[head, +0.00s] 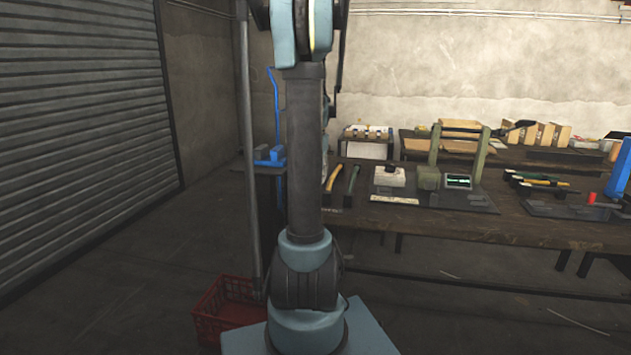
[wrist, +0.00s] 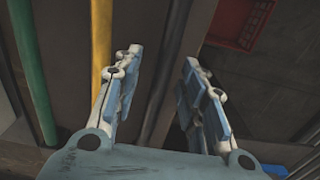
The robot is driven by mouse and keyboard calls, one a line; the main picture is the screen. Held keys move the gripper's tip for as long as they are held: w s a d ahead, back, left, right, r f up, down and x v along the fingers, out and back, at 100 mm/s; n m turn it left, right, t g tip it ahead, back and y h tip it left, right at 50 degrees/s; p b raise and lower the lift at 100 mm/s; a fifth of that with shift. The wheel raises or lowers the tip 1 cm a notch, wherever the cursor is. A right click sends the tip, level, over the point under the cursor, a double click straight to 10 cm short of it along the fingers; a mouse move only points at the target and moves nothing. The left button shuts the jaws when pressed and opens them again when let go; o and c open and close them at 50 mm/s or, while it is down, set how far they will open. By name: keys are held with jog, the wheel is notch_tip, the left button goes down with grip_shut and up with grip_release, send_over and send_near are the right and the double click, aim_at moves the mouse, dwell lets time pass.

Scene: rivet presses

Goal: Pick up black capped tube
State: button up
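Small dark and coloured long items (head: 540,182) lie on the right part of the workbench (head: 450,222) in the head view, too small to tell apart. My gripper (wrist: 160,62) shows in the wrist view with its two fingers spread apart. In the head view my arm rises through the middle of the picture, and the gripper itself is out of sight.
A red crate (head: 228,310) stands on the floor beside my base; a red crate also shows in the wrist view (wrist: 240,22). A green pole (wrist: 32,75) and a yellow pole (wrist: 101,45) run left of my fingers. A shutter (head: 80,130) closes the left side.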

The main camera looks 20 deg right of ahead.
jog(key=shift+f, duration=0.2)
grip_shut()
